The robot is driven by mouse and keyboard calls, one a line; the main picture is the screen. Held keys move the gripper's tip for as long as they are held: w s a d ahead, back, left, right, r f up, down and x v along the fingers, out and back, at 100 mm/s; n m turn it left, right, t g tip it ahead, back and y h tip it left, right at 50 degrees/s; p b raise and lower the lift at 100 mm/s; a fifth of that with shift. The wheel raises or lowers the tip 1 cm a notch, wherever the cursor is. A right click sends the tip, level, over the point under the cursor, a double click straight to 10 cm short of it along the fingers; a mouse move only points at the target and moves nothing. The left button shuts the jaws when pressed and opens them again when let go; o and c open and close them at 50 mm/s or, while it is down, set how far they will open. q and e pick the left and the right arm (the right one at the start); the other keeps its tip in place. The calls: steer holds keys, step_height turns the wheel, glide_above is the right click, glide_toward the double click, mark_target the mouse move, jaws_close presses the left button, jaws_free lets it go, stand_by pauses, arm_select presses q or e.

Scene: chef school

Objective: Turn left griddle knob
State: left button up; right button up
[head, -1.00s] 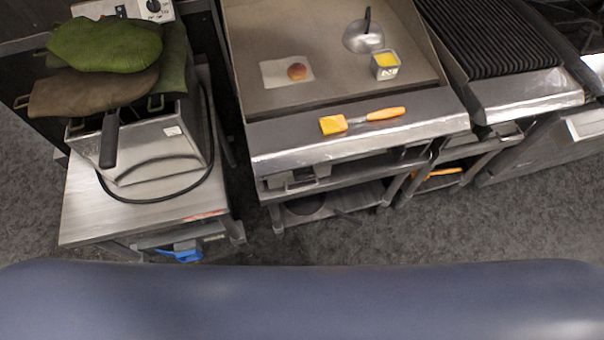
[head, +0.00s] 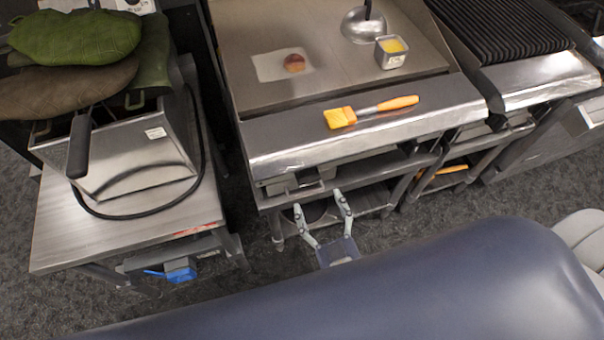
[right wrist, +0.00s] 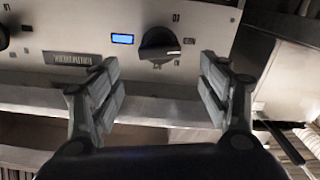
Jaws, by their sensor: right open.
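The griddle (head: 350,130) stands in the middle of the head view, its front knobs hidden from above. In the right wrist view, a black knob (right wrist: 160,45) sits on a pale metal panel, with a blue lit display to its left. Part of another dark knob (right wrist: 4,38) shows at the left edge. I cannot tell which one is the left griddle knob. My right gripper (head: 318,200) is open and empty, below the griddle's front left part in the picture. In the right wrist view its fingers (right wrist: 159,72) are spread, with the black knob lying between and beyond them.
On the griddle are an orange brush (head: 370,110), a small yellow-filled container (head: 391,52), a domed lid (head: 363,27) and a round item on paper (head: 293,63). A ridged grill (head: 500,40) stands right.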

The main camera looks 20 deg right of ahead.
mark_target(310, 182)
steer(key=w, duration=0.9)
steer(key=shift+w+a+p, duration=0.15)
steer(key=shift+w+p, duration=0.15)
steer(key=shift+p, duration=0.05)
steer(key=c, duration=1.1)
